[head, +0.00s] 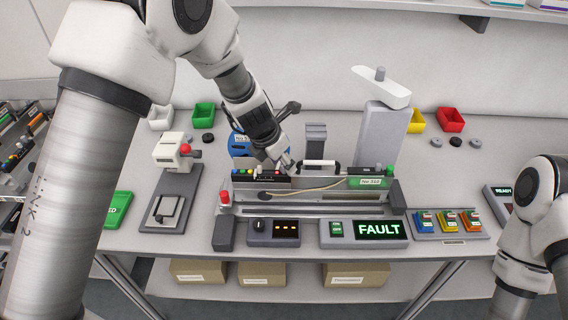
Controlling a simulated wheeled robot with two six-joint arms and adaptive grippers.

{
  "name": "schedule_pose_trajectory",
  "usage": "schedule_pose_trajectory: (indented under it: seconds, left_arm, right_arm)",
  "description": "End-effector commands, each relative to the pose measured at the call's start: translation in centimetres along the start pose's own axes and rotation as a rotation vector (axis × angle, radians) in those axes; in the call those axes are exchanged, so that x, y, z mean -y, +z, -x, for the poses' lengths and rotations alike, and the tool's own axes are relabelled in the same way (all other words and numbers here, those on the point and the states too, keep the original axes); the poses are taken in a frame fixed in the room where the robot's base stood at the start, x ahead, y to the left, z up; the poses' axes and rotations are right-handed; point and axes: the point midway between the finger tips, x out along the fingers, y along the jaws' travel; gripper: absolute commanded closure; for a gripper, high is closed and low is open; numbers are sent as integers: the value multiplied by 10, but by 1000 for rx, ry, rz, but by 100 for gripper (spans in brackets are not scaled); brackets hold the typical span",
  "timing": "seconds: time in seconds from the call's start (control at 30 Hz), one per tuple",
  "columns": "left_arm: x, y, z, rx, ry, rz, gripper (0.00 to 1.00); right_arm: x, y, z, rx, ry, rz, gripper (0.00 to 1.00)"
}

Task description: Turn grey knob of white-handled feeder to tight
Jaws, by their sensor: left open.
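The white-handled feeder (330,185) lies across the bench in a long grey fixture. Its white handle (318,163) shows on top, with a black bar or bracket beside it. My left gripper (283,168) comes down over the feeder's top, just left of the white handle. It is open, and its fingertips are small and close to the feeder's top; I cannot tell whether they touch anything. I cannot make out the grey knob clearly; the gripper may cover it. My right arm shows at the right edge, but its gripper is out of view.
A FAULT display (377,230) and a dial box (273,231) stand in front of the fixture. A grey post (383,135) rises behind it. A blue reel (241,146) lies behind, left of the gripper. A small press (172,155) stands left.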

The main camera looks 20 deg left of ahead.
Motion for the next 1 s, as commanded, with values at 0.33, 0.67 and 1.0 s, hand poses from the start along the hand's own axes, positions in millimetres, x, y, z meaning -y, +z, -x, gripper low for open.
schedule_pose_trajectory:
  seconds: [0.33,0.67,1.0]
  left_arm:
    - [0,0,-13,0,0,-1,54]
    - [0,0,-14,-1,0,0,100]
    - [0,-1,-14,-2,-25,-55,100]
  right_arm:
    - [0,0,-1,-1,0,0,59]
    - [0,0,-1,-1,0,0,59]
    - [0,0,0,-1,0,0,59]
